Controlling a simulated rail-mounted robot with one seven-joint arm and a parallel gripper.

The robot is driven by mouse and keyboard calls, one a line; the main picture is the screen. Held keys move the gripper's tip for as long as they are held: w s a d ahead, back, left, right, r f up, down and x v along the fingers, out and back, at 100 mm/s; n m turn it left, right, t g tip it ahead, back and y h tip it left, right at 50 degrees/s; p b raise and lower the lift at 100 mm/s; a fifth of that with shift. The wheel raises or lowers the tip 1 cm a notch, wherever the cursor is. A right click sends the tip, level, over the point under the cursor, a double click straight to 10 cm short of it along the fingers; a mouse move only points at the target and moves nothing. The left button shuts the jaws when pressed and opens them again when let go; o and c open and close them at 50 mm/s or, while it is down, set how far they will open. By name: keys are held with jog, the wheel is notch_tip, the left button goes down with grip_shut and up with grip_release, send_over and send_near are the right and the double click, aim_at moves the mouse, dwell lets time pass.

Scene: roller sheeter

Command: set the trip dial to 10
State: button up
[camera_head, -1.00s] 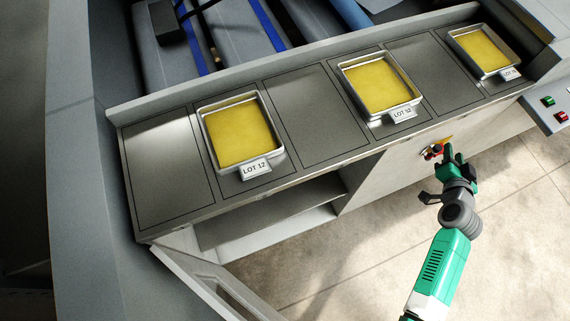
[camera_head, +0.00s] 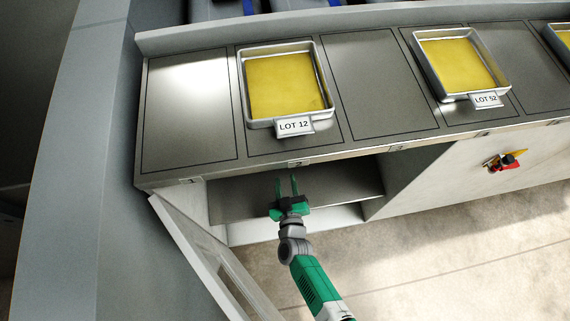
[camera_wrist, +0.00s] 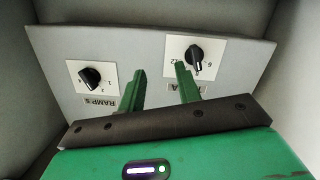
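In the wrist view a black dial knob (camera_wrist: 194,56) sits on a white numbered plate, upper right of centre. Its label (camera_wrist: 188,92) is partly hidden by my right finger; a T and an A show, so I cannot tell the full name. A 6 and a 12 are readable beside the knob; its exact setting is unclear. A second black knob (camera_wrist: 90,77), labelled RAMP S, is to the left. My gripper (camera_wrist: 158,80) is open and empty, its fingers pointing at the panel, apart from both knobs. In the head view my gripper (camera_head: 287,183) is at the open compartment.
The grey dial panel (camera_wrist: 130,50) has walls on both sides. In the head view the steel counter (camera_head: 385,85) overhangs the compartment (camera_head: 335,185). An open door (camera_head: 215,265) stands left of my arm. A red-and-yellow switch (camera_head: 505,161) is far right. Trays stand on top.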

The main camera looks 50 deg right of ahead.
jog(key=w+a+n+t+b, duration=0.1)
jog(key=w+a+n+t, duration=0.1)
jog(key=w+a, duration=0.25)
jog(key=b+x, duration=0.3)
jog(key=x, duration=0.4)
jog(key=shift+s, duration=0.2)
jog(key=shift+d+f, duration=0.1)
jog(key=shift+f, duration=0.05)
grip_shut()
